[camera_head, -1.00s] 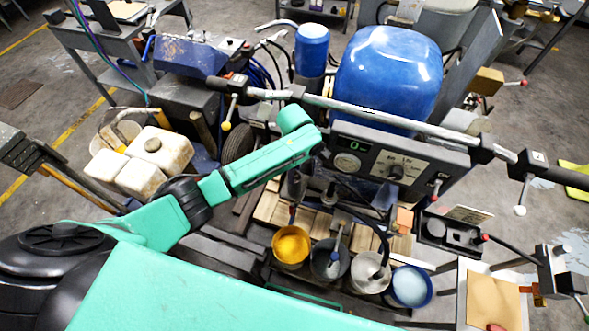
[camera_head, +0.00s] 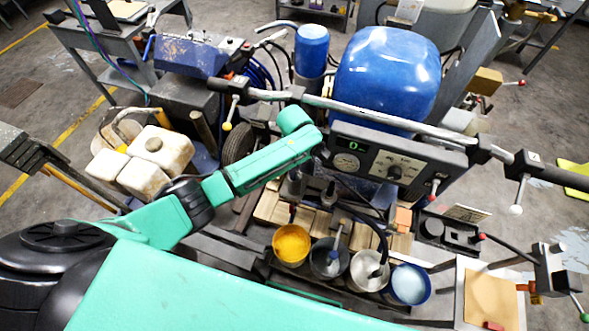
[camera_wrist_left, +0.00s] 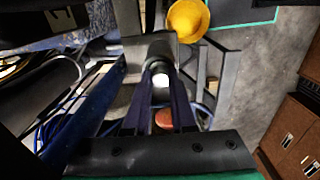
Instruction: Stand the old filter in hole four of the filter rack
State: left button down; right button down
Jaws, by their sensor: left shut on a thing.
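My left gripper (camera_wrist_left: 161,80) points downward in the left wrist view, its two dark fingers closed on a small dark grey cylinder with a bright end, which appears to be the old filter (camera_wrist_left: 160,56). In the head view my green left arm reaches over the machine, and its gripper is mostly hidden below the wrist. A grey bracket or plate lies around the held piece in the wrist view; I cannot tell whether it is the filter rack, and no numbered holes are readable. My right gripper is not in view.
Paint pots stand in front, including a yellow one (camera_head: 291,244) and a blue-rimmed one (camera_head: 409,285). A control panel (camera_head: 395,163), a long handlebar (camera_head: 385,118) and a blue tank (camera_head: 388,70) are behind. White jugs (camera_head: 157,160) stand at left. A black tray (camera_head: 452,240) lies at right.

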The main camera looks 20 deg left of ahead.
pick_arm(q)
jog(key=shift+r, duration=0.75)
notch_tip(320, 180, up, 11)
jog(key=shift+f, duration=0.2)
dwell(1.1)
jog(key=shift+f, duration=0.15)
